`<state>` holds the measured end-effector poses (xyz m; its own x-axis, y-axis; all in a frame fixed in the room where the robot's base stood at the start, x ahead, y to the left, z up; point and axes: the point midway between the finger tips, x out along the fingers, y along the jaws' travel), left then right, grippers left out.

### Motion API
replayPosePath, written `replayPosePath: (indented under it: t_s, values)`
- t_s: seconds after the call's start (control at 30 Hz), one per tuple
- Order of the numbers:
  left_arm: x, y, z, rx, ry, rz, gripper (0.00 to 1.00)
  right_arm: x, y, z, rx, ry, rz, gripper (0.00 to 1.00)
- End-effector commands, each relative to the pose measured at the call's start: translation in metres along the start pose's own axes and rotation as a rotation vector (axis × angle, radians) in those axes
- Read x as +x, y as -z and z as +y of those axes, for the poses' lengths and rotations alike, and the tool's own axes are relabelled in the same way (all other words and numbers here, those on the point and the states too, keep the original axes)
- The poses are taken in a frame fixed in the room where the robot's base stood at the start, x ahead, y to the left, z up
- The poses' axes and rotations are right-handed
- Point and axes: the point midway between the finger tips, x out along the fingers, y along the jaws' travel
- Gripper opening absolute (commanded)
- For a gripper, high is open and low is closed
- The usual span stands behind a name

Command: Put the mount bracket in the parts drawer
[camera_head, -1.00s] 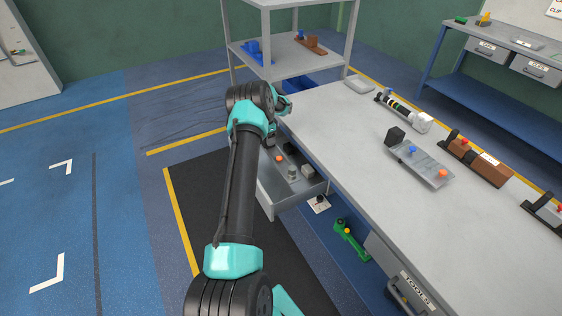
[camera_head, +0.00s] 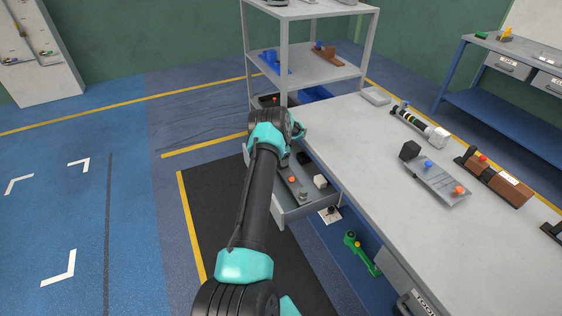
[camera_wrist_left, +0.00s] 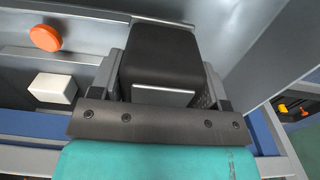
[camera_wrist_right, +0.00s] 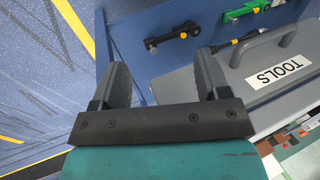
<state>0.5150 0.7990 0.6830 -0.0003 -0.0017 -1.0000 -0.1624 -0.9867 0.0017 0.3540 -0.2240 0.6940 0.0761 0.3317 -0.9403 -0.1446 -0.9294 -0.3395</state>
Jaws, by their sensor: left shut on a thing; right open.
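The parts drawer (camera_head: 284,213) is pulled out at the table's left side. My left gripper (camera_head: 285,160) is over it, partly hidden by my arm. In the left wrist view it is shut on a black block (camera_wrist_left: 160,55) with a grey lower face. I cannot tell whether this block is part of the mount bracket. An orange knob (camera_wrist_left: 45,37) and a white block (camera_wrist_left: 52,88) lie in the drawer beside it. On the table, a grey plate (camera_head: 435,180) carries a black block, a blue knob and an orange knob. My right gripper (camera_wrist_right: 155,80) is open and empty.
The tools drawer (camera_wrist_right: 265,80) is shut, close to my right gripper. A green tool (camera_head: 360,252) lies low beside the table. A grey shelf (camera_head: 310,75) stands behind the drawer. A brown-bodied part (camera_head: 500,185) and a white-ended cylinder (camera_head: 420,128) lie on the table.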

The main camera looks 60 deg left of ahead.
Motion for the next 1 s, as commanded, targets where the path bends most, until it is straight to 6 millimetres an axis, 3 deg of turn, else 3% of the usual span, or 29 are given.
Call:
replayPosePath:
  t_s: [0.13, 0.57, 0.6, 0.87, 1.0]
  values:
    - [0.014, 0.0, 0.0, 0.0, 0.001, 0.0, 0.22, 0.0, 0.0, 0.0, 0.0, 0.0, 0.0, 0.69]
    - [0.018, 0.0, -0.001, 0.0, 0.001, 0.001, 0.22, 0.0, 0.0, 0.0, 0.0, 0.0, 0.0, 0.69]
    - [0.02, 0.0, 0.0, 0.0, 0.0, 0.0, 0.7, 0.0, 0.0, 0.0, 0.0, 0.0, 0.0, 0.69]
    - [0.02, 0.0, 0.0, 0.0, 0.0, 0.0, 0.94, 0.0, 0.0, 0.0, 0.0, 0.0, 0.0, 0.69]
    - [0.02, 0.0, 0.0, 0.0, 0.0, 0.0, 0.94, 0.0, 0.0, 0.0, 0.0, 0.0, 0.0, 0.69]
